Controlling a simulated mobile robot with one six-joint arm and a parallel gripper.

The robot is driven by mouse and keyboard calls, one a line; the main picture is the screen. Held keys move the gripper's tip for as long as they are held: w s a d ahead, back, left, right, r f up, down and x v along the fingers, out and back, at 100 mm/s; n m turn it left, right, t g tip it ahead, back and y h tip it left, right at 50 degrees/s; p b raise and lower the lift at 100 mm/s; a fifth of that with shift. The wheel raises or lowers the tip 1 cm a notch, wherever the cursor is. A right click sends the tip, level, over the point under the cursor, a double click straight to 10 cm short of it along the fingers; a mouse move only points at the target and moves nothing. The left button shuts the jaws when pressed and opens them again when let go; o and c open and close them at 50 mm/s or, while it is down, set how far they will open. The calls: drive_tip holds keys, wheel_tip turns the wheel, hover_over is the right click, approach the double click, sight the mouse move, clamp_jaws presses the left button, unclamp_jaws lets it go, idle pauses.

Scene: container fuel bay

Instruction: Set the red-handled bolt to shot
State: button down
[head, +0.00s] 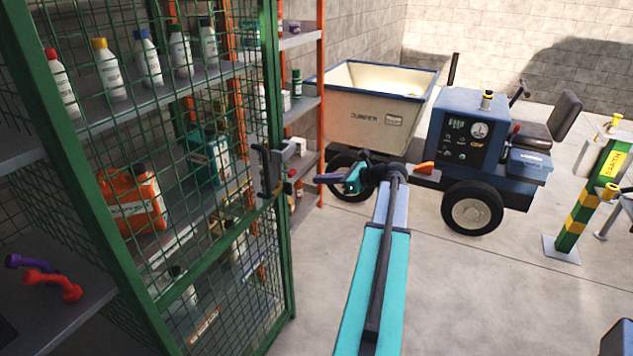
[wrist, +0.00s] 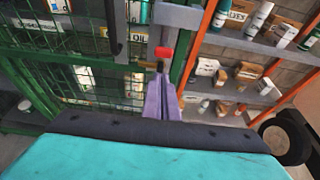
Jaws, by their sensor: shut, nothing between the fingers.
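The red-handled bolt (head: 292,173) is on the free edge of the green mesh cage door, beside a grey metal latch plate (head: 268,172). In the wrist view its red knob (wrist: 163,53) stands just beyond my fingertips, on a grey vertical fitting. My gripper (head: 322,179) is shut and empty, to the right of the bolt in the head view. In the wrist view its purple fingers (wrist: 161,85) are together and point at the knob; I cannot tell whether they touch it. Whether the bolt is shot cannot be told.
The green mesh door (head: 283,240) fronts shelves with several bottles and an orange can (head: 136,197). Orange-posted shelving (head: 321,90) stands behind. A dumper (head: 375,110) is at the back, and a green-yellow post (head: 583,205) is at right.

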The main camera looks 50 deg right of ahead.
drive_tip(key=p+x, duration=0.2)
drive_tip(key=x, duration=0.6)
drive_tip(key=shift+w+f, duration=0.15)
drive_tip(key=shift+w, duration=0.25)
drive_tip(key=shift+a, duration=0.15)
wheel_tip(320, 180, up, 4)
drive_tip(key=shift+r+p, duration=0.1)
drive_tip(key=shift+p, duration=1.05)
drive_tip(key=shift+r, duration=0.1)
